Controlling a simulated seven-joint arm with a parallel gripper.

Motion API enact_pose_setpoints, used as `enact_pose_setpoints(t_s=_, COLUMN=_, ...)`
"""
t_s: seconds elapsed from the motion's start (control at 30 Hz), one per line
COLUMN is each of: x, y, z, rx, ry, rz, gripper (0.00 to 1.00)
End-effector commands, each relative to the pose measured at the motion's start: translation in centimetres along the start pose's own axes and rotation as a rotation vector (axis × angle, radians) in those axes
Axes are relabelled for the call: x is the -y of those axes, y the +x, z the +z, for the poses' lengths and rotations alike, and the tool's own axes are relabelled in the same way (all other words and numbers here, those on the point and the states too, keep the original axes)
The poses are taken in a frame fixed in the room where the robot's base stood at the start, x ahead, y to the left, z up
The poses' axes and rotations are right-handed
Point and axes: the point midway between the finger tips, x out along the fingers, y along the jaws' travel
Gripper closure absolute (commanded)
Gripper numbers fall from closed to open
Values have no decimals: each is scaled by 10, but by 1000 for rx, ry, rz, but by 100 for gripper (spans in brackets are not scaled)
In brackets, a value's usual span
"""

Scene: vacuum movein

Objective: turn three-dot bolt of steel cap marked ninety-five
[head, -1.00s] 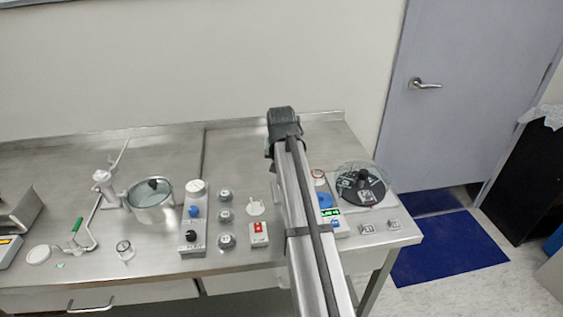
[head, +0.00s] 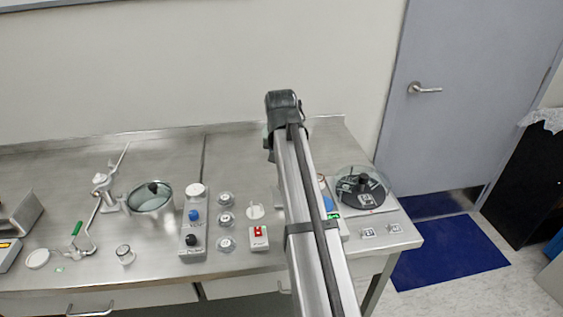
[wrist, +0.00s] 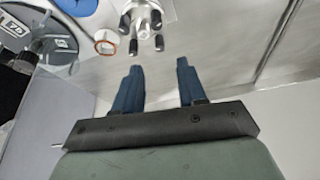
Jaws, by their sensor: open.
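A steel fitting (wrist: 141,20) with several black-tipped bolts or knobs shows at the top of the wrist view, beyond my fingertips and apart from them. I cannot read a ninety-five or any dots on it. My gripper (wrist: 159,66) has its two blue fingers spread apart, with only steel surface between them. In the head view my arm reaches over the bench, and its end hides the fingers and what lies behind them. Three small round steel-looking caps (head: 225,219) stand in a column left of my arm; their marks are too small to read.
A dark disc under a clear cover (head: 361,190) sits at the bench's right end. Left of my arm are a red-switch box (head: 259,238), a white dial (head: 255,211), a panel with blue and black knobs (head: 193,222) and a lidded pot (head: 151,198). The back of the steel bench (head: 235,150) is clear.

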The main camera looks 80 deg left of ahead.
Motion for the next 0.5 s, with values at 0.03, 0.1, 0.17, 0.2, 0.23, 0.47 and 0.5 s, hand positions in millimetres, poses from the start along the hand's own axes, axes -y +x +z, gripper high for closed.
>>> enact_pose_setpoints(t_s=0.03, x=0, y=-12, z=0, rx=-3, ry=0, rz=0, gripper=59)
enact_pose_setpoints(t_s=0.1, x=0, y=-24, z=0, rx=-2, ry=0, rz=0, gripper=59)
enact_pose_setpoints(t_s=0.17, x=0, y=-34, z=0, rx=-2, ry=0, rz=0, gripper=59)
enact_pose_setpoints(t_s=0.2, x=0, y=-40, z=0, rx=-3, ry=0, rz=0, gripper=59)
enact_pose_setpoints(t_s=0.23, x=0, y=-44, z=0, rx=-3, ry=0, rz=0, gripper=59)
enact_pose_setpoints(t_s=0.47, x=0, y=-64, z=0, rx=-1, ry=0, rz=0, gripper=59)
enact_pose_setpoints(t_s=0.5, x=0, y=-66, z=0, rx=-1, ry=0, rz=0, gripper=59)
